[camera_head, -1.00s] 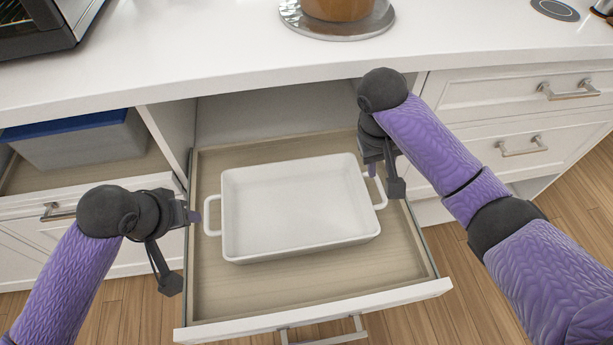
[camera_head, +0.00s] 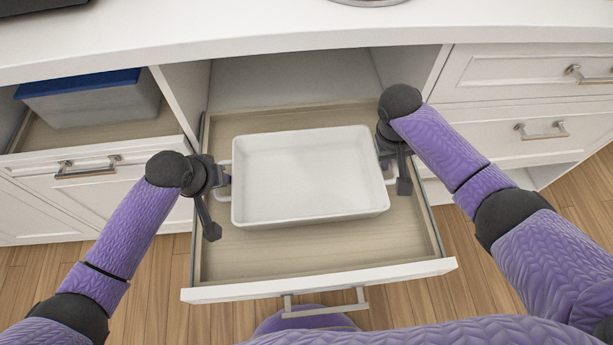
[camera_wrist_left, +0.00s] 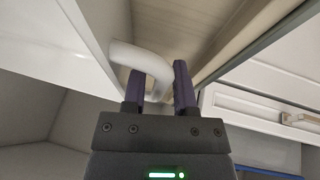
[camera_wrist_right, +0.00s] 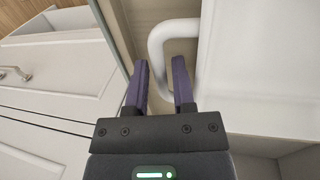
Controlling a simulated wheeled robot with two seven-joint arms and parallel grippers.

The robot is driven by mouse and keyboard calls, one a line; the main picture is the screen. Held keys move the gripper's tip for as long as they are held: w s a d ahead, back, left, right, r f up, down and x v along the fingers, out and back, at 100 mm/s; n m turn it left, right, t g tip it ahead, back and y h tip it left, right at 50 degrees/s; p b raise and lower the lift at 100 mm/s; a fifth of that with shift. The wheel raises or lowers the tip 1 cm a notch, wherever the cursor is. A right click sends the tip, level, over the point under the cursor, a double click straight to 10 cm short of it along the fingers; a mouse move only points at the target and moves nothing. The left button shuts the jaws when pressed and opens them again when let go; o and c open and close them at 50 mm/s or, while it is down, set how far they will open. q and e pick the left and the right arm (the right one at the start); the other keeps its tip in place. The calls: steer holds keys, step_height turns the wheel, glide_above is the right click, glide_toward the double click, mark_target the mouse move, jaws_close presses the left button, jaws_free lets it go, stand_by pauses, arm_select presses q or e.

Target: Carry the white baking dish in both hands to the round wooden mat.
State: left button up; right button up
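The white baking dish (camera_head: 308,178) lies in the open drawer, with a loop handle at each end. My left gripper (camera_head: 222,179) is at its left handle. In the left wrist view that handle (camera_wrist_left: 143,62) passes between the two open fingers (camera_wrist_left: 158,88). My right gripper (camera_head: 386,160) is at the right handle, which is partly hidden in the head view. In the right wrist view the handle (camera_wrist_right: 158,50) reaches between the open fingers (camera_wrist_right: 160,85). Neither gripper is visibly closed on its handle. I see no round wooden mat.
The drawer (camera_head: 325,280) is pulled out, with walls around the dish. The white counter (camera_head: 300,35) overhangs its back. A grey bin with a blue lid (camera_head: 90,95) sits in the left compartment. Closed drawers (camera_head: 520,90) are at the right. A metal disc edge (camera_head: 372,2) shows at the top.

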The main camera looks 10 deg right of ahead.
arm_select(q)
steer(key=shift+w+d+f, duration=0.1)
steer(key=shift+w+f, duration=0.05)
steer(key=shift+f, duration=0.25)
arm_select(e)
steer(key=shift+d+f, duration=0.1)
steer(key=shift+f, duration=0.35)
arm_select(q)
steer(key=shift+c, duration=0.2)
jaws_close()
arm_select(e)
jaws_close()
stand_by(0.3)
